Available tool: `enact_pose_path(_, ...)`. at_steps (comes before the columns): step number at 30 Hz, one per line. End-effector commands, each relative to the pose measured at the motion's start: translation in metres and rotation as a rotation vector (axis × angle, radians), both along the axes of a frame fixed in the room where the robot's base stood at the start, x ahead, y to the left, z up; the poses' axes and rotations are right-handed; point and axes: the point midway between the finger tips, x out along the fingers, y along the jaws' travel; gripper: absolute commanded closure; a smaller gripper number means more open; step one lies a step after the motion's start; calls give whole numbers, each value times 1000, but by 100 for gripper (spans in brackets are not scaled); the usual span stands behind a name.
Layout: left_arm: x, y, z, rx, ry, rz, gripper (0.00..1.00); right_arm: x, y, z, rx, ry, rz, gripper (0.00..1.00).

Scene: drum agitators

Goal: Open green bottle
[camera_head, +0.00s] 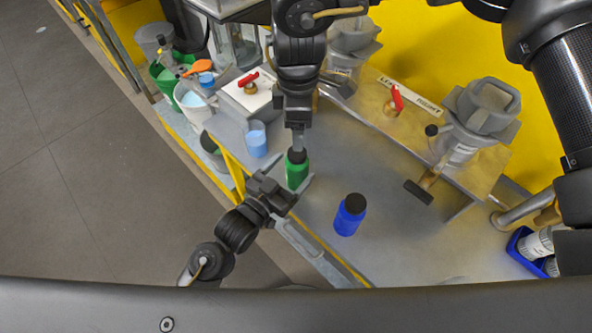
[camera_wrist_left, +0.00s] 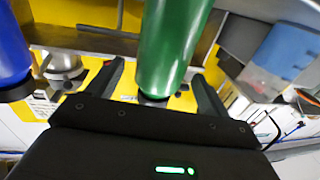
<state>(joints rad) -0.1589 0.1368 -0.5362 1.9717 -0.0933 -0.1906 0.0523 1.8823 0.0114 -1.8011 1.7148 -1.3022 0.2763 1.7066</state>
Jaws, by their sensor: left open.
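The green bottle (camera_head: 297,174) stands upright near the bench's front edge, with a dark cap (camera_head: 297,156) on top. My left gripper (camera_head: 290,180) is open with its fingers around the bottle's body. In the left wrist view, which is upside down, the green bottle (camera_wrist_left: 172,45) lies between the two spread fingers (camera_wrist_left: 162,88), with gaps on both sides. My right gripper (camera_head: 298,146) points down from above, with its tips at the cap. Its fingers show edge-on, so I cannot tell whether they grip the cap.
A blue bottle (camera_head: 350,215) with a black cap stands to the right. A light blue cup (camera_head: 256,139) and several buckets, one of them white (camera_head: 194,102), are on the left. Bare bench lies right of the blue bottle.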

Motion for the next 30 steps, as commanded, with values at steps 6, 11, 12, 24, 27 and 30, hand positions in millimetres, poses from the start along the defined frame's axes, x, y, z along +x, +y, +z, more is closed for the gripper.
enact_pose_path(6,24,-18,0,-1,-1,0,20,0,0,0,0,0,1,39)
enact_pose_path(11,32,-24,0,-1,-1,0,20,0,1,0,0,0,1,39)
enact_pose_path(12,32,-24,0,0,0,1,20,0,1,0,0,0,1,39)
enact_pose_path(24,33,-24,0,0,0,2,37,0,1,0,0,0,2,39)
enact_pose_path(27,33,-24,0,0,0,2,50,0,1,0,0,0,2,39)
enact_pose_path(30,33,-24,0,0,0,2,64,0,1,0,0,0,2,39)
